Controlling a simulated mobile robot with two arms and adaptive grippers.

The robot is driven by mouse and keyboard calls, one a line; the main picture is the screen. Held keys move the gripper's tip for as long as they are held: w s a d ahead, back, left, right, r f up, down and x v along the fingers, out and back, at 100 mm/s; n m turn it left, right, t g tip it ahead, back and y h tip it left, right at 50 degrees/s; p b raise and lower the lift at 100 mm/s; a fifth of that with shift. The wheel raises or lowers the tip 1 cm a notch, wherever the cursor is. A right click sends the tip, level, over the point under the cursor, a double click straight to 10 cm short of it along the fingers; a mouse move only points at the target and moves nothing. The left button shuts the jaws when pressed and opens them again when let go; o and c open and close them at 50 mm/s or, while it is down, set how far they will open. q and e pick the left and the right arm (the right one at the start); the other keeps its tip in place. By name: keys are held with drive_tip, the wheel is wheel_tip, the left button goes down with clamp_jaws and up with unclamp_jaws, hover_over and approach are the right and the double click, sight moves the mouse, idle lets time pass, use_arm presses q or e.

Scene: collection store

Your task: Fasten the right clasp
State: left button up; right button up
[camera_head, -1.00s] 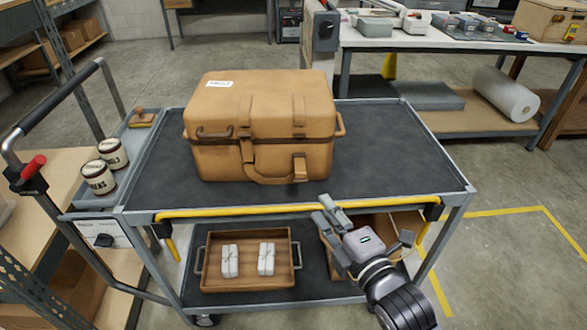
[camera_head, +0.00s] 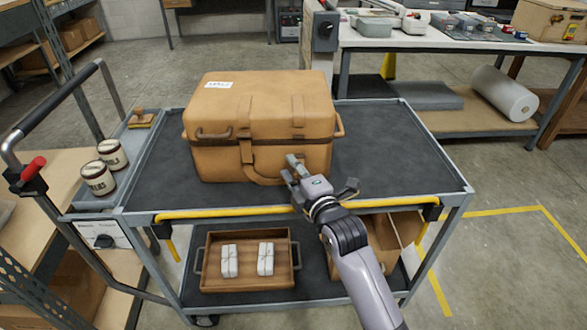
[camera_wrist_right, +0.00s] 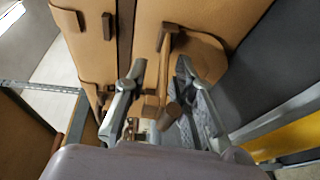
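A tan case (camera_head: 215,160) with its lid down stands on the cart top. Its left clasp (camera_head: 247,152) shows on the front. The right clasp area is mostly hidden behind my right gripper (camera_head: 290,169) in the head view. In the right wrist view my right gripper (camera_wrist_right: 160,72) is open, its two fingers apart at the case front. A brown clasp part (camera_wrist_right: 150,110) shows low between the fingers; I cannot tell whether they touch it. The case's handle (camera_head: 265,180) hangs at the front. My left gripper is not in view.
The cart's dark top (camera_head: 400,160) is clear right of the case. A yellow bar (camera_head: 230,212) runs along its front edge. Two tins (camera_head: 98,178) and a stamp (camera_head: 140,118) stand at left. A wooden tray (camera_head: 250,283) with two white bundles is below.

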drive_tip(key=shift+c, duration=0.3)
clamp_jaws()
idle(0.6)
